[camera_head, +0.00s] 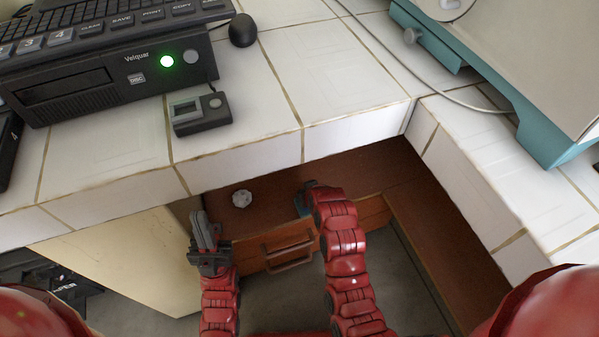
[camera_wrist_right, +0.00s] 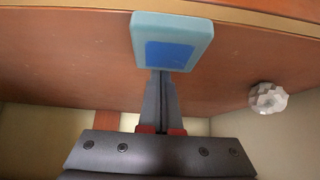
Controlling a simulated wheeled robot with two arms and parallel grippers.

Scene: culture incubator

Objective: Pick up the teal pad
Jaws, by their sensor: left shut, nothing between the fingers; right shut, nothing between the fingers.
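The teal pad (camera_wrist_right: 173,20) is a rounded block with a blue square on its face. In the right wrist view it lies at the tips of my right gripper (camera_wrist_right: 164,72), whose fingers are shut with nothing between them. I cannot tell whether the fingertips touch it. My left gripper (camera_head: 205,226) is shut and empty, upright to the left of the wooden drawer front.
A crumpled-looking white lump (camera_head: 242,198) lies on the brown wooden surface; it also shows in the right wrist view (camera_wrist_right: 269,98). The drawer handle (camera_head: 288,254) is near my arms. The white tiled counter (camera_head: 330,75) overhangs this space, with a black device (camera_head: 110,85) on it.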

